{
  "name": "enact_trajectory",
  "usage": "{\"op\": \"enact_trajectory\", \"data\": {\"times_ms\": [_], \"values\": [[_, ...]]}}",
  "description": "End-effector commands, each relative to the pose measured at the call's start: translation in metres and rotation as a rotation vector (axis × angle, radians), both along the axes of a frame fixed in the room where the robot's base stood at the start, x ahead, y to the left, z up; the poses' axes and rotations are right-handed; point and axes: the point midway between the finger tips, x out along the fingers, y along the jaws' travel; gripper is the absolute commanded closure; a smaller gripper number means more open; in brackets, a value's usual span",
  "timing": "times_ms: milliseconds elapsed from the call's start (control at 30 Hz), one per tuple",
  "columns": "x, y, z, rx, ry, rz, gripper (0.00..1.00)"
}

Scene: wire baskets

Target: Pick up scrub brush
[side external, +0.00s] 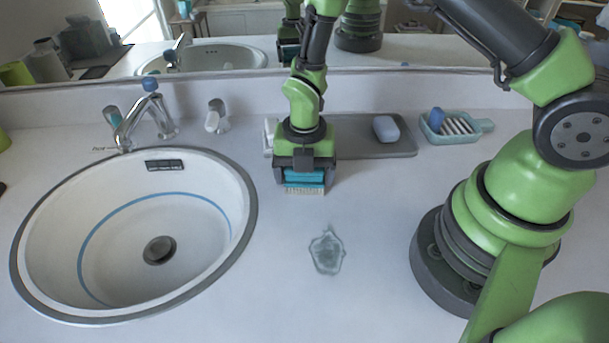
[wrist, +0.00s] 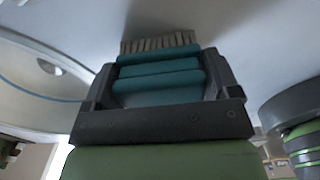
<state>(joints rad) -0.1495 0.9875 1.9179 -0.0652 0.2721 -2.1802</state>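The scrub brush (side external: 305,188) has a teal body and pale bristles. It sits between the fingers of my gripper (side external: 305,178), just right of the sink. In the wrist view the brush's teal body (wrist: 158,78) fills the space between the two dark fingers of my gripper (wrist: 160,85), which look closed on its sides. The bristles stick out beyond the fingertips. I cannot tell whether the bristles touch the counter or hang just above it.
A white sink (side external: 115,250) with a chrome tap (side external: 150,115) lies to the left. Behind my gripper is a grey tray (side external: 360,148) with a grey-blue soap (side external: 386,129). A teal dish (side external: 440,135) stands right of it. A wet-looking patch (side external: 326,252) marks the clear front counter.

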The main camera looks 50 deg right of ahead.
Motion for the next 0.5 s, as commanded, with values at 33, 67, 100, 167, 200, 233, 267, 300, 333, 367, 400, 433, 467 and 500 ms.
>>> {"op": "enact_trajectory", "data": {"times_ms": [33,67,100,167,200,233,267,300,333,367,400,433,467,500], "values": [[0.0,0.0,0.0001,0.0,0.0,0.0,0.3],[0.0,0.0,0.0001,0.0,0.0,0.0,0.37],[0.0,0.0,0.0002,0.0,0.0,0.0,0.46],[0.0001,0.0001,0.0003,0.0,0.0,0.0,0.47],[0.0001,0.0001,0.0003,0.0,0.0,0.0,0.47],[0.0,0.0,0.0003,0.0,0.0,0.0,0.47],[0.0,0.0,0.0003,0.0,0.0,0.0,0.47],[0.0001,0.0001,0.0003,0.0,0.0,0.0,0.47],[0.0001,0.0001,0.0004,0.0,0.0,0.0,0.48],[0.0001,0.0001,0.0008,0.0,0.0,0.0,0.48],[0.0002,0.0,0.0017,0.001,-0.001,0.0,0.48],[0.0003,0.0001,0.0027,0.001,-0.001,0.0,0.48],[0.0004,0.0,0.0042,0.0,-0.001,0.0,0.48],[0.0004,0.0001,0.0069,0.001,-0.001,-0.001,0.48]]}}
